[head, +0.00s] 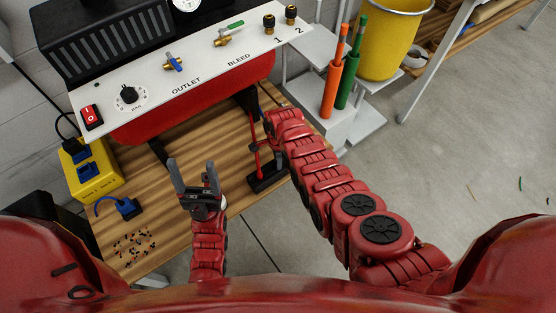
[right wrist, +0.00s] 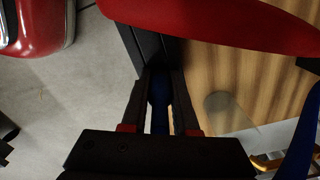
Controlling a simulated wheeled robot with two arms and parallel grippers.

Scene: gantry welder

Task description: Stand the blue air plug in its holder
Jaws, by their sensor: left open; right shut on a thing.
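My right gripper (right wrist: 158,88) is shut on a dark blue piece, the blue air plug (right wrist: 159,104), mostly hidden between the fingers. In the head view the right arm reaches to the right end of the red tank, where its fingers and the plug are hard to make out. A black stand with a red upright (head: 268,182) is at the table's right edge beside this arm; I cannot tell whether it is the plug's holder. My left gripper (head: 194,178) is open and empty above the table's front edge.
The red tank (head: 200,103) carries a white panel (head: 205,65) with valves and a dial. On the wooden table (head: 190,150) are a yellow box (head: 95,178), a blue connector (head: 127,208) and small scattered bits. Orange (head: 332,88) and green (head: 350,82) tubes stand right.

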